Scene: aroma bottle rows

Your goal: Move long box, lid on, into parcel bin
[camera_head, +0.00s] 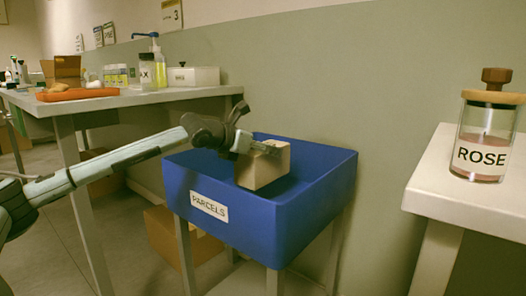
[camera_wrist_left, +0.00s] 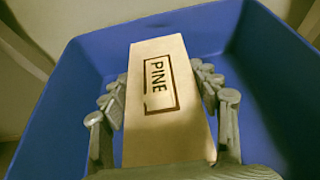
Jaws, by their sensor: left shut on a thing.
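The long box (camera_head: 262,170) is light cardboard and sits within the outline of the blue parcel bin (camera_head: 238,221), which has a "PARCELS" label. In the left wrist view the box (camera_wrist_left: 165,122) shows a closed top marked "PINE", with the bin walls (camera_wrist_left: 70,85) around it. My left gripper (camera_head: 258,147) is shut on the box, its fingers on both long sides; they also show in the left wrist view (camera_wrist_left: 165,108). The bin floor under the box is hidden, so I cannot tell whether the box touches it. My right gripper is not in view.
A table (camera_head: 130,98) at the back left bears an orange tray (camera_head: 78,94), bottles and a white box (camera_head: 193,76). A white table (camera_head: 455,190) at the right holds a "ROSE" jar (camera_head: 486,135). Cardboard boxes (camera_head: 165,237) stand below the bin.

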